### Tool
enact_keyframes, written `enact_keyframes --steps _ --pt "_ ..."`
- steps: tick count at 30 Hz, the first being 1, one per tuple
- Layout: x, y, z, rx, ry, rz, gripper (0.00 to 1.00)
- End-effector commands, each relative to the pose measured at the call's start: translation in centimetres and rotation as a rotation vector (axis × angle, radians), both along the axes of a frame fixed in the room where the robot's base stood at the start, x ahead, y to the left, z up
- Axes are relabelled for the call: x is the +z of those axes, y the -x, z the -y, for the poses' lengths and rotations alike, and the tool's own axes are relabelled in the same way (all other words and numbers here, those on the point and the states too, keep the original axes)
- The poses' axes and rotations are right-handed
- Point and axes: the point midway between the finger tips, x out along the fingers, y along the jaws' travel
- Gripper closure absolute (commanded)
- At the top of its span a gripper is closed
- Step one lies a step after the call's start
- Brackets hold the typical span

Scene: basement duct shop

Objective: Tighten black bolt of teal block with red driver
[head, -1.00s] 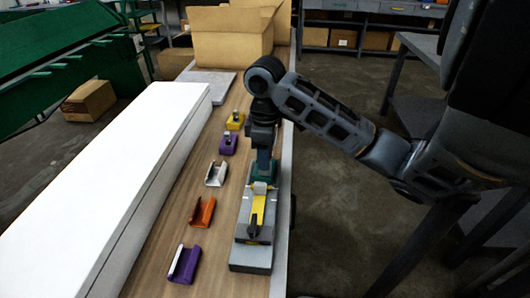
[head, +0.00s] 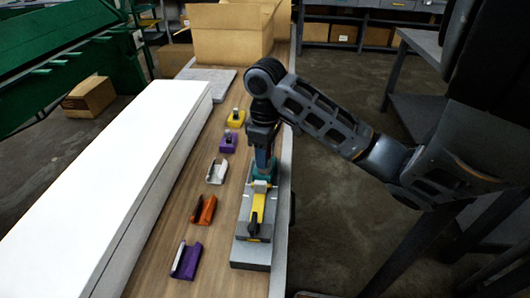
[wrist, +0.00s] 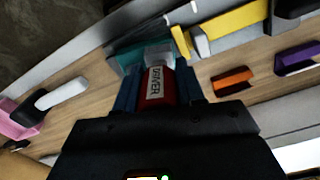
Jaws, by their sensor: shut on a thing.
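The teal block (head: 264,170) sits at the far end of the grey clamp fixture on the bench. It also shows in the wrist view (wrist: 128,60), just beyond my fingertips. My gripper (head: 263,157) points down over the block. In the wrist view its blue fingers (wrist: 158,88) are shut around the red driver (wrist: 156,96), whose white label faces the camera. The driver's tip is hidden, and it appears to be at the teal block. I cannot make out the black bolt, nor whether the driver touches it.
The grey fixture (head: 246,252) carries a yellow lever (head: 257,205). Left of it stand a purple cradle (head: 186,260), an orange cradle (head: 203,210), a white cradle (head: 216,172), a purple block (head: 228,144) and a yellow block (head: 236,119). A long white box (head: 120,190) lies farther left. Cardboard boxes (head: 230,35) stand behind.

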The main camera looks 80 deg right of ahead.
Motion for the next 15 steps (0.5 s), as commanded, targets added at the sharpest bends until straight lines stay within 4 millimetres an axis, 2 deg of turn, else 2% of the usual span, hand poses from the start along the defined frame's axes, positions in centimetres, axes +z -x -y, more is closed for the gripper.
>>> enact_keyframes --steps 5,15 --pt "0.01 0.05 0.16 -0.032 0.004 0.000 0.92" --pt "-0.06 0.03 0.17 0.049 0.004 0.000 0.92"
